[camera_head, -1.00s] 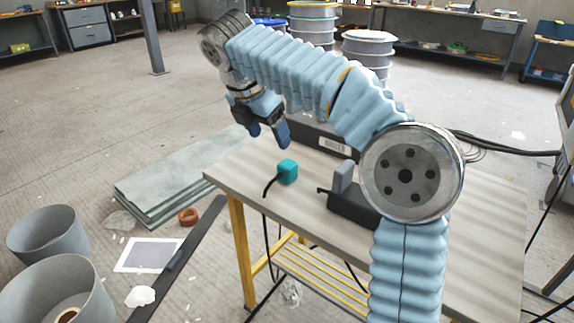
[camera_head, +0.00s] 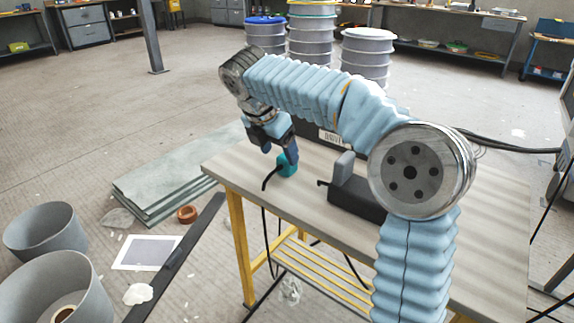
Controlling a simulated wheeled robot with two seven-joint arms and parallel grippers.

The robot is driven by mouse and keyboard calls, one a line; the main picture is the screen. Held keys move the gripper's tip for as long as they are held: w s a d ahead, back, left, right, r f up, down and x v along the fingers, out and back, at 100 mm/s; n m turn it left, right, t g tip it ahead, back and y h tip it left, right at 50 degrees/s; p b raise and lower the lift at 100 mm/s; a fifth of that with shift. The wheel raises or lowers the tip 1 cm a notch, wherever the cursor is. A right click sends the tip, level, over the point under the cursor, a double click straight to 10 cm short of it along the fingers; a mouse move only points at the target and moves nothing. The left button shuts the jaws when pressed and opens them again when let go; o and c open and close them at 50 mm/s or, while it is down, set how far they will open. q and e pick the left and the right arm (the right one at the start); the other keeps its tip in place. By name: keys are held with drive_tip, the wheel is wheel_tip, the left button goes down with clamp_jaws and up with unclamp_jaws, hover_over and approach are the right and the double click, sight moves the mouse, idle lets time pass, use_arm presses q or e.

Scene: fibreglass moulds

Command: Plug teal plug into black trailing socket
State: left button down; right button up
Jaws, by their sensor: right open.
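The teal plug (camera_head: 287,169) with its black cable stands on the table near its left end. My right gripper (camera_head: 280,156) points down at the plug, with one blue finger in front of the plug's upper part; the jaws are open. I cannot tell whether a finger touches the plug. A black block with a grey upright part, probably the black trailing socket (camera_head: 352,196), sits on the table right of the plug, partly hidden by my right arm. My left gripper is out of view.
The wooden table (camera_head: 235,168) has a yellow frame (camera_head: 241,243) and hanging cables. A dark box with a label (camera_head: 327,136) stands behind, mostly hidden by my arm. Grey slabs (camera_head: 165,185) and round tubs (camera_head: 45,232) are on the floor at left. The table's front left is clear.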

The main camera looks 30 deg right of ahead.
sight(286, 170)
drive_tip(key=f, duration=0.1)
drive_tip(key=d+f, duration=0.1)
drive_tip(key=d+f+b, duration=0.1)
drive_tip(key=shift+w+d+f, duration=0.25)
drive_tip(key=shift+w, duration=0.05)
drive_tip(key=shift+w+d+f, duration=0.1)
drive_tip(key=shift+d+f, duration=0.1)
drive_tip(key=shift+f, duration=0.25)
drive_tip(key=c, duration=1)
